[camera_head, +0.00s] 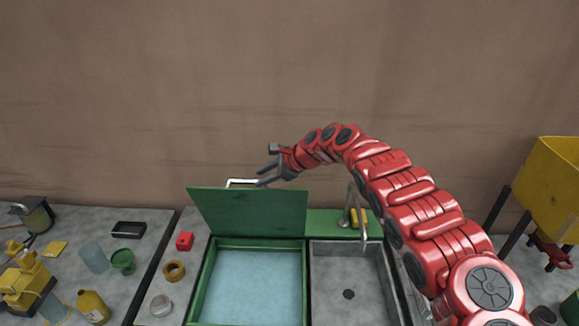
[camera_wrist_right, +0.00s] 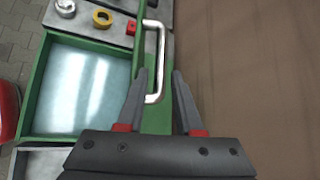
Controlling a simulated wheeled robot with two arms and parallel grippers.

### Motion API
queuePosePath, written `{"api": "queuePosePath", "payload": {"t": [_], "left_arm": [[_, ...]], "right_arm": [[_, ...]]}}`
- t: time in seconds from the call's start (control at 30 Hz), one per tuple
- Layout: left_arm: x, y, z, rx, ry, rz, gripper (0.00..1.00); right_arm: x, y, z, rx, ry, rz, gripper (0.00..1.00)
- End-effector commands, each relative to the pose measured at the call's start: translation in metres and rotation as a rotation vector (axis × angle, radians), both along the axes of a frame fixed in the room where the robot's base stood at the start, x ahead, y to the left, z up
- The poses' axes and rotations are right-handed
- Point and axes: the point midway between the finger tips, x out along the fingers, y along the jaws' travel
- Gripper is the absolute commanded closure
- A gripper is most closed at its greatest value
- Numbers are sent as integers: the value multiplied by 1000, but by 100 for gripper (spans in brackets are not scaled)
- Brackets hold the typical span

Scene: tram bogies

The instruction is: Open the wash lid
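The green wash lid (camera_head: 245,212) stands raised, steeply upright along the back of the wash basin (camera_head: 196,303), which shows pale blue inside. The lid's silver handle (camera_head: 240,181) is at its top edge; it also shows in the right wrist view (camera_wrist_right: 161,50). My right gripper (camera_head: 262,174) is at the right end of the handle, above the lid's top edge. In the right wrist view my right gripper (camera_wrist_right: 160,72) has its fingers spread, with one end of the handle between them. I cannot tell whether a finger touches it. My left gripper is out of view.
A grey sink (camera_head: 335,265) with a tap (camera_head: 349,205) lies right of the basin. A brown wall rises behind.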

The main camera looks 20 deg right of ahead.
Motion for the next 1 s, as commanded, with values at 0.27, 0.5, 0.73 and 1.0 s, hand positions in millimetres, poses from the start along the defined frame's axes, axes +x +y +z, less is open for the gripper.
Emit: {"api": "queuePosePath", "payload": {"t": [0.27,0.5,0.73,1.0], "left_arm": [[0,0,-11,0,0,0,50],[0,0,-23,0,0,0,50],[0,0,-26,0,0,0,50],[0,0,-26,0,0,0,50]], "right_arm": [[-26,-35,35,0,-6,-4,65],[-48,-57,61,2,-3,1,65],[-56,-65,73,2,-1,0,65],[-56,-65,73,2,0,0,65]]}}
